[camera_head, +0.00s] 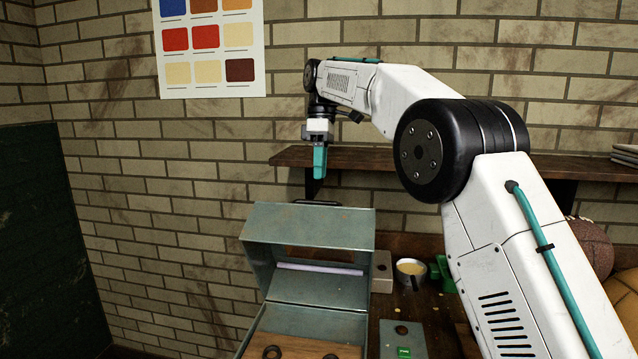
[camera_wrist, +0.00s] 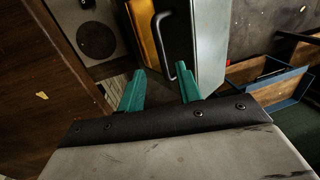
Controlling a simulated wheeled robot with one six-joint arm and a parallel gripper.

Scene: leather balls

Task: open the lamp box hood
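The lamp box is a grey-green metal box below my arm in the head view. Its hood (camera_head: 310,226) stands raised, with a pale tube lamp (camera_head: 320,269) showing under it and a wooden floor (camera_head: 300,345) in front. A dark handle (camera_head: 317,203) shows at the hood's top edge; in the wrist view the black handle (camera_wrist: 160,45) lies ahead of the fingertips, beside a grey panel (camera_wrist: 208,40). My gripper (camera_head: 319,176) points down above the hood, apart from the handle. In the wrist view its green fingers (camera_wrist: 160,85) are spread with nothing between them.
A bowl (camera_head: 411,270) and a green object (camera_head: 443,272) stand on the bench right of the box. A panel with a green button (camera_head: 404,351) is at the front. A shelf (camera_head: 400,160) runs along the brick wall behind. Balls (camera_head: 590,247) sit at the right.

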